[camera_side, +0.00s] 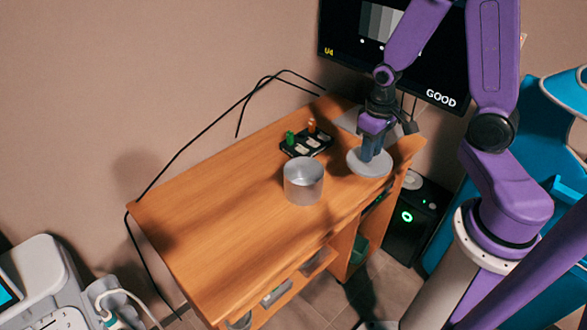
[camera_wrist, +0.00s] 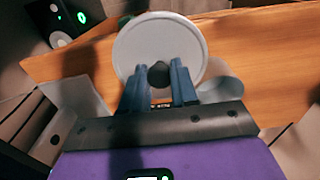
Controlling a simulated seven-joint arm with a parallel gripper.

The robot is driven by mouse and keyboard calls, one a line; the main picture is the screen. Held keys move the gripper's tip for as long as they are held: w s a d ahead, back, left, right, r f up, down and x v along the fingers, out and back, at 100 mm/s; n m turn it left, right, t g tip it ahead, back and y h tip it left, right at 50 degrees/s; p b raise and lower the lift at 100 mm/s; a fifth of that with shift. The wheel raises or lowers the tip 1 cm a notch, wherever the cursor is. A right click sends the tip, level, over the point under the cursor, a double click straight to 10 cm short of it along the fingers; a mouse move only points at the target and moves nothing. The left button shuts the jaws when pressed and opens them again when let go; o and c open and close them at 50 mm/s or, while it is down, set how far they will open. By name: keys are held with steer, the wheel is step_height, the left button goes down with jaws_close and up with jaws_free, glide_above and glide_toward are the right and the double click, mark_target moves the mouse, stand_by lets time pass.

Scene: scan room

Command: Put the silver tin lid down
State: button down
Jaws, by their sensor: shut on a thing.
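The silver tin lid (camera_side: 369,163) is a pale round disc near the right end of the wooden desk. My gripper (camera_side: 374,152) is above it, fingers pointing down at its middle. In the wrist view the lid (camera_wrist: 188,30) lies beyond the fingers, and my gripper (camera_wrist: 158,80) is shut on its dark round knob (camera_wrist: 158,74). Whether the lid touches the desk or hangs just above it, I cannot tell. An open silver tin (camera_side: 303,183) stands upright on the desk, left of the lid; its side shows partly in the wrist view (camera_wrist: 220,89).
A black tray (camera_side: 306,144) with green and orange pieces sits behind the tin. A monitor (camera_side: 440,60) stands at the back. The left part of the wooden desk (camera_side: 215,215) is clear. The desk's right edge is close to the lid.

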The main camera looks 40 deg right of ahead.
steer(key=shift+s+d+f, duration=0.1)
steer(key=shift+s+d, duration=0.2)
steer(key=shift+s, duration=0.05)
steer(key=shift+w+d+f, duration=0.1)
steer(key=shift+w+f, duration=0.2)
steer(key=shift+w, duration=0.3)
steer(key=shift+w+d+f, duration=0.1)
steer(key=shift+w+f, duration=0.15)
steer(key=shift+w, duration=0.3)
steer(key=w+f, duration=0.2)
steer(key=w, duration=0.1)
steer(key=w+d+f, duration=0.1)
steer(key=w+f, duration=0.2)
steer(key=w, duration=0.1)
steer(key=w+d+f, duration=0.1)
steer(key=w+f, duration=0.2)
steer(key=shift+w+f, duration=0.1)
steer(key=shift+w, duration=0.3)
steer(key=shift+w+f, duration=0.15)
steer(key=shift+f, duration=0.1)
steer(key=shift+w+f, duration=0.1)
steer(key=shift+f, duration=1.5)
steer(key=c, duration=0.9)
jaws_free()
steer(key=shift+f, duration=0.15)
steer(key=shift+o, duration=0.2)
